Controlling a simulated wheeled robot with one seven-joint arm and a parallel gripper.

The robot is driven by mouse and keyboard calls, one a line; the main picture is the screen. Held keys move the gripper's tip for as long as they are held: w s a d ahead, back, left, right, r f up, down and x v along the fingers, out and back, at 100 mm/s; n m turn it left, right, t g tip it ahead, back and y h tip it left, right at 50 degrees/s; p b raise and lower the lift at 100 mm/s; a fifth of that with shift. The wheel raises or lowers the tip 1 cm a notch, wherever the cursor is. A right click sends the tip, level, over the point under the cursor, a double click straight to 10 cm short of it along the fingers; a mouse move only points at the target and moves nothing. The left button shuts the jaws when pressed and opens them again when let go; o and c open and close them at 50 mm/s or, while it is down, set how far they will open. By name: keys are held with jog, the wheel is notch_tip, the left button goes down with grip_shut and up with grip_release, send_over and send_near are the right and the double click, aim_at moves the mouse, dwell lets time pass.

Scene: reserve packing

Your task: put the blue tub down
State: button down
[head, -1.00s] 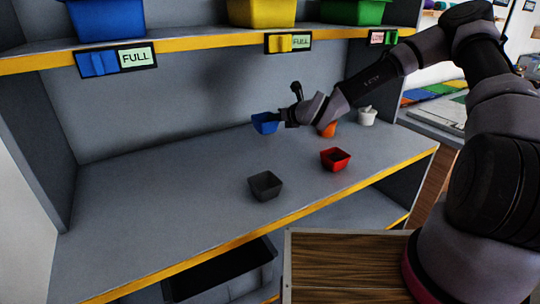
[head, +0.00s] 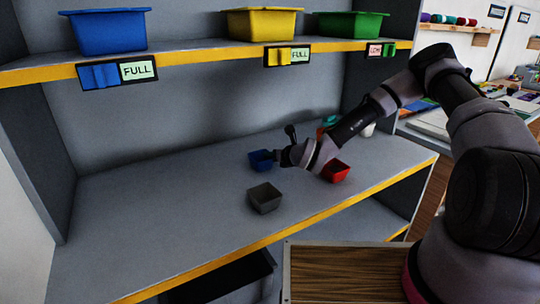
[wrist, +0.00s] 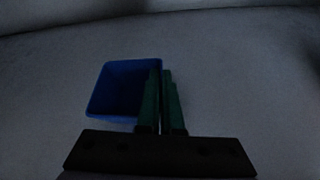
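The blue tub (head: 260,161) is at the mid-shelf, left of my gripper (head: 278,157) in the head view. In the wrist view the blue tub (wrist: 118,88) is left of centre, with its open top showing. The two green fingers of my gripper (wrist: 160,100) are close together at the tub's right wall, one over its inner side and one outside it. The gripper looks shut on that wall. Whether the tub's base touches the shelf board (head: 150,220) I cannot tell.
A dark grey tub (head: 264,198) stands in front of the blue tub. A red tub (head: 336,171) is to the right, partly behind my arm. A white item (head: 368,130) and other small items are behind my arm. The left half of the board is clear.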

jog(key=shift+f, duration=0.1)
jog(key=c, duration=1.1)
grip_release()
